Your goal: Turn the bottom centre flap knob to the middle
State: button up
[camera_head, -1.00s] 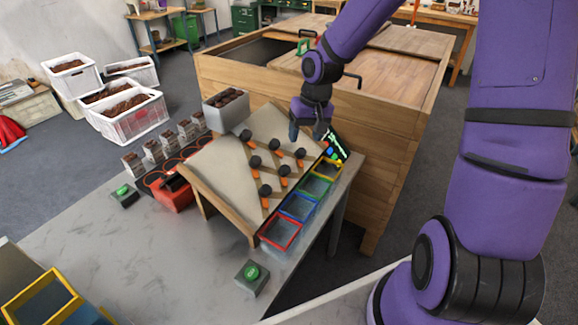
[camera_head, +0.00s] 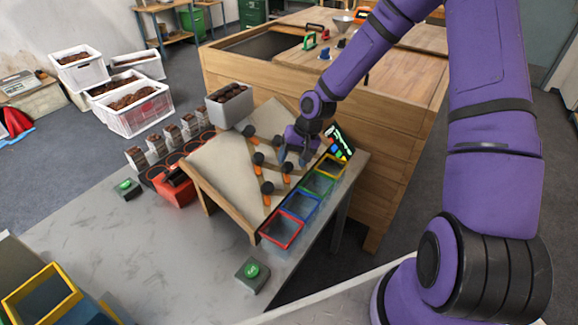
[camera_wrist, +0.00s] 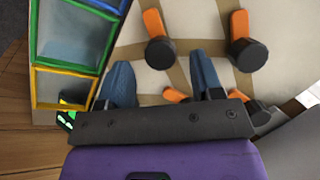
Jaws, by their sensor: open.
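The sloped flap board (camera_head: 225,155) carries several black knobs with orange pointers. The bottom centre flap knob (camera_head: 287,168), in the row nearest the coloured bins, shows just below my gripper (camera_head: 293,158). In the wrist view this knob (camera_wrist: 160,52) lies between the lines of my two blue fingers and slightly past their tips, its orange pointer toward the picture's top. My gripper (camera_wrist: 162,68) is open and empty; I cannot tell whether it touches the knob. Another bottom-row knob (camera_wrist: 180,96) is partly hidden behind the gripper body.
Red, blue, green and yellow bins (camera_head: 281,229) line the board's lower edge. A small lit screen (camera_head: 339,141) stands beside the yellow bin. A grey box of chestnuts (camera_head: 230,106) is at the board's top. Other knobs (camera_head: 258,158) stand close by. A green button (camera_head: 253,270) sits on the table.

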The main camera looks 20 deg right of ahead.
aim_at(289, 165)
jog(key=shift+x, duration=1.7)
jog(key=c, duration=0.9)
jog(key=n+h, duration=0.1)
jog(key=n, duration=0.2)
jog(key=shift+n+t+h, duration=0.3)
jog(key=shift+n+h, duration=0.5)
jog(key=shift+n, duration=1.2)
